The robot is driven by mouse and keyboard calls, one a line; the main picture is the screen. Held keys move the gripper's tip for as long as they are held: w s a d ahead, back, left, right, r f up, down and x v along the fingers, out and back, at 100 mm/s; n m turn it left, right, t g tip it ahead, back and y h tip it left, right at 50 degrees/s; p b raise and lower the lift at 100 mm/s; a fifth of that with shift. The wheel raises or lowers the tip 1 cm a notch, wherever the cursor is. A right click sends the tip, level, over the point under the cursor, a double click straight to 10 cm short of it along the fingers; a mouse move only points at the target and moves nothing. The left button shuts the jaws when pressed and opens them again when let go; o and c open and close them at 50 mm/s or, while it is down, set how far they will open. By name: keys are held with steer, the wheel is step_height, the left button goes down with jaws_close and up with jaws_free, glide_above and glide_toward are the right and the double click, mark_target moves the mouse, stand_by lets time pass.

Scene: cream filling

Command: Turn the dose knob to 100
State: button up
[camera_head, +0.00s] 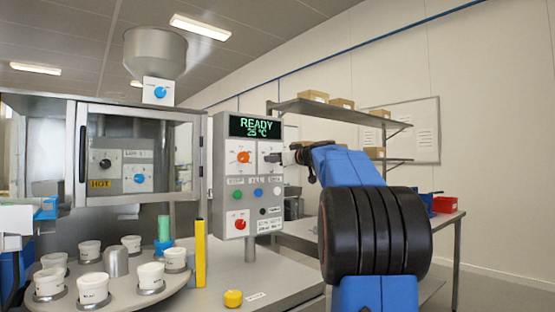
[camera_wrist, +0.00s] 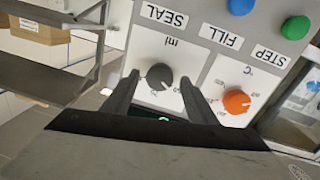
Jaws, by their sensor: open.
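The dose knob (camera_wrist: 160,76) is the dark grey dial under the "ml" label, upside down in the wrist view. Its pointer setting is too small to read. My gripper (camera_wrist: 160,82) is open, with one finger on each side of the knob; I cannot tell whether either touches it. In the head view my gripper (camera_head: 275,157) reaches the right part of the grey control panel (camera_head: 236,203), and its tips cover the dose knob. The display (camera_head: 255,128) reads READY and 25 °C.
An orange °C knob (camera_wrist: 236,101) sits beside the dose knob. STEP, FILL and SEAL buttons (camera_head: 238,195) and a red knob (camera_head: 240,224) are lower on the panel. A yellow post (camera_head: 200,253) and a turntable with several white cups (camera_head: 94,287) stand left.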

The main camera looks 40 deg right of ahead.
steer(key=shift+w, duration=0.15)
steer(key=shift+c, duration=0.6)
steer(key=c, duration=0.9)
steer(key=shift+c, duration=0.2)
steer(key=shift+m, duration=0.4)
steer(key=m, duration=0.7)
steer(key=m+y, duration=0.1)
steer(key=m, duration=1.3)
steer(key=shift+d+f+m+g+y, duration=0.15)
steer(key=shift+d+m+g+y, duration=0.15)
steer(key=shift+m+g+y, duration=0.1)
